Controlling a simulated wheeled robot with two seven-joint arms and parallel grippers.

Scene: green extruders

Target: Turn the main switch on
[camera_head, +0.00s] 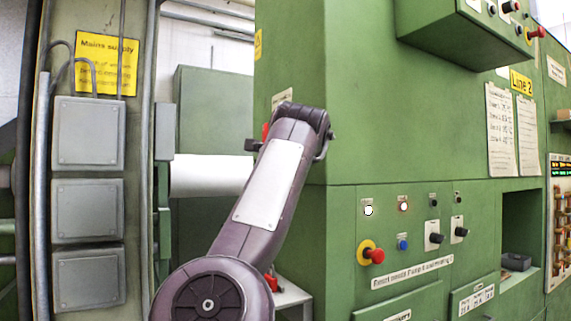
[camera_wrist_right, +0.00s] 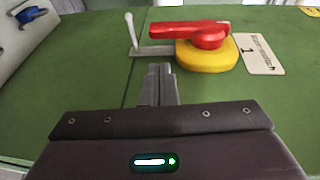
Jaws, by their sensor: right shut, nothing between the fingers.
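The main switch (camera_wrist_right: 206,40) is a red rotary handle on a round yellow base on a green panel. In the right wrist view its red bar lies sideways, pointing left. My right gripper (camera_wrist_right: 160,70) is shut and empty, its fingertips just below and left of the yellow base; whether they touch it I cannot tell. In the head view my right arm covers most of the switch area; a bit of red (camera_head: 265,131) shows beside the arm's end. My left gripper is not in view.
A small white-tipped lever (camera_wrist_right: 130,30) stands left of the switch, and a label plate (camera_wrist_right: 258,54) is right of it. The green cabinet front holds knobs and a red emergency button (camera_head: 376,256). Grey boxes (camera_head: 88,135) line the left column.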

